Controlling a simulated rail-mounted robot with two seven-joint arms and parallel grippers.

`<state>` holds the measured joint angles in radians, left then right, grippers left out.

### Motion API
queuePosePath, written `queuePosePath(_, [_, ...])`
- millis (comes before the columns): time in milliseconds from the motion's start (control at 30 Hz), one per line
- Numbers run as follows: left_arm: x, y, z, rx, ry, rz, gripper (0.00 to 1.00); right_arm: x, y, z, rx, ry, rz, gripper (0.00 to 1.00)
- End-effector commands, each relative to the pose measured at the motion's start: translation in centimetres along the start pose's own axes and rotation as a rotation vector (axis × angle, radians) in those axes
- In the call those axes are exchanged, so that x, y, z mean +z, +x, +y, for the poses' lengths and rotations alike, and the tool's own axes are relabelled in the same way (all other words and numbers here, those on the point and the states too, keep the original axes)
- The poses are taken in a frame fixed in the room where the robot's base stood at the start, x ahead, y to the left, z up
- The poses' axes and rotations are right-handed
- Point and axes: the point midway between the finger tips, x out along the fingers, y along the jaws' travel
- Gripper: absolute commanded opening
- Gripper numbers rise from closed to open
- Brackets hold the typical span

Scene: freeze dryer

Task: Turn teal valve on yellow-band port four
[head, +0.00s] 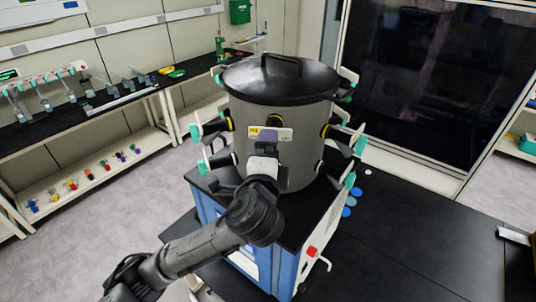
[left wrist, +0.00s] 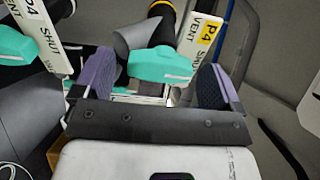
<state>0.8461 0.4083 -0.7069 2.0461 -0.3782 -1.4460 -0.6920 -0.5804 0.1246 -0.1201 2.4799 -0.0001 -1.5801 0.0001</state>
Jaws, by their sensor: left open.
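The teal valve handle (left wrist: 162,64) hangs below a black and grey port stem with a yellow band (left wrist: 160,9) in the left wrist view. A white plate with a yellow P4 tag and the word VENT (left wrist: 200,38) is to its right. A plate reading P4 SHUT (left wrist: 40,28) is to its left. My left gripper (left wrist: 155,82) is open, its purple pads on either side of the teal handle; I cannot tell whether they touch it. In the head view, my left gripper (head: 266,148) is at the drum's front, just below the P4 plate (head: 283,133), and hides the handle.
The grey drum (head: 300,115) with a black lid (head: 280,78) carries other teal-handled ports around its sides. It stands on a blue-sided unit (head: 262,262). A black bench (head: 400,235) is at right; a shelf with small colored valves (head: 90,178) is at left.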

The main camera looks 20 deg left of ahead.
Motion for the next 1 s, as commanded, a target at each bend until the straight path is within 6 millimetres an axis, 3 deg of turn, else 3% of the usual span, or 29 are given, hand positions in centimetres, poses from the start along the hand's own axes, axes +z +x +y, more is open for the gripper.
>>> queuePosePath(267, [-0.1, -1.4, 0.2, -0.001, -0.003, 0.003, 0.90, 0.2, 0.7, -0.2, -0.005, 0.006, 0.001, 0.44])
queuePosePath(700, [-0.1, -9.7, 0.2, -0.003, -0.004, 0.004, 0.90, 1.1, 3.5, -0.4, -0.006, 0.008, 0.002, 0.44])
queuePosePath(1000, [-0.1, -13.2, 0.1, -0.002, -0.001, 0.002, 0.90, 1.4, 4.3, -0.2, -0.001, 0.001, 0.000, 0.44])
